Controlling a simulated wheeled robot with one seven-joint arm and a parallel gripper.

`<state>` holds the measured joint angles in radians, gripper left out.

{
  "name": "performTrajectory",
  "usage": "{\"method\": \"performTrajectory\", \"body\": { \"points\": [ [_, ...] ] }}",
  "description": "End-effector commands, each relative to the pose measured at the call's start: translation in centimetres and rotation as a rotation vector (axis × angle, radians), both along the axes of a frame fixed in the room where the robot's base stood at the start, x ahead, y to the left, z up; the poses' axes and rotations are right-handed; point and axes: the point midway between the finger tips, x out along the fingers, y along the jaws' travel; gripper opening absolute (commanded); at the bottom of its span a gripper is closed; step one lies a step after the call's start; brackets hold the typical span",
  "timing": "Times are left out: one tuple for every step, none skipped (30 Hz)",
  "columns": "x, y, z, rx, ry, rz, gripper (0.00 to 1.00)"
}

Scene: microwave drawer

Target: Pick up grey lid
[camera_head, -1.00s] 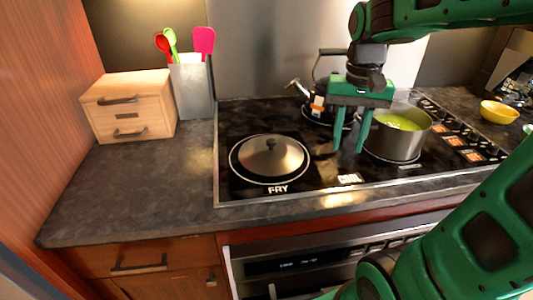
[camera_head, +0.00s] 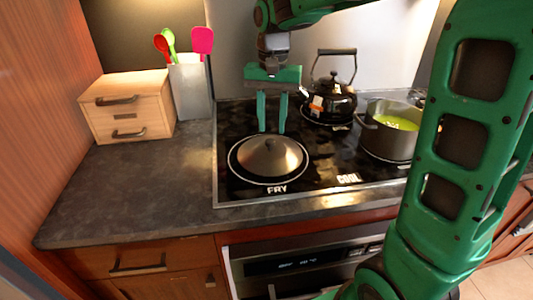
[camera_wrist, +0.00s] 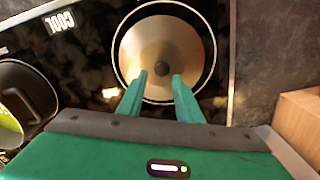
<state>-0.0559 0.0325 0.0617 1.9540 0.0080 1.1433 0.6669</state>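The grey lid (camera_head: 270,155) is round and domed with a small dark knob (camera_head: 269,144). It lies on the burner marked FRY at the left of the stove. In the wrist view the lid (camera_wrist: 178,42) is at top centre, with its knob (camera_wrist: 161,68) between and just beyond my fingertips. My gripper (camera_head: 271,131) is open and empty, pointing down above the lid. Its two green fingers (camera_wrist: 161,76) are apart, one on each side of the knob's line. The fingertips appear above the knob; the exact gap is hard to tell.
A black kettle (camera_head: 330,100) stands at the back of the stove, right of my gripper. A pot (camera_head: 388,142) with green contents is further right. A wooden drawer box (camera_head: 127,106) and a utensil holder (camera_head: 191,90) stand left. The counter (camera_head: 150,190) at front left is clear.

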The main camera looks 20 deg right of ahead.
Motion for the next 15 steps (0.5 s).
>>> {"method": "performTrajectory", "body": {
  "points": [
    [0.0,0.0,-0.2,0.000,0.000,0.000,0.32],
    [0.0,0.0,-0.4,0.000,0.000,0.000,0.32],
    [0.0,0.1,-0.6,0.000,0.000,0.000,0.32],
    [-0.1,0.1,-0.9,0.000,0.001,0.001,0.32],
    [-0.1,0.2,-1.2,0.000,0.001,0.001,0.32],
    [-0.1,0.3,-1.7,0.000,0.002,0.001,0.32],
    [-0.1,0.4,-2.2,0.000,0.001,0.001,0.32],
    [-0.2,0.4,-2.6,-0.001,0.003,0.001,0.32],
    [-0.2,0.6,-3.2,-0.001,0.003,0.002,0.32],
    [-0.2,0.6,-3.7,-0.001,0.003,0.001,0.32],
    [-0.2,0.6,-4.0,-0.001,0.003,0.001,0.32],
    [-0.1,0.6,-4.5,0.000,0.001,0.001,0.32],
    [-0.1,0.6,-4.8,0.000,0.001,0.001,0.32],
    [-0.2,0.6,-5.0,0.000,0.001,0.001,0.32],
    [-0.1,0.6,-5.2,-0.001,0.001,0.001,0.32]
  ]
}}
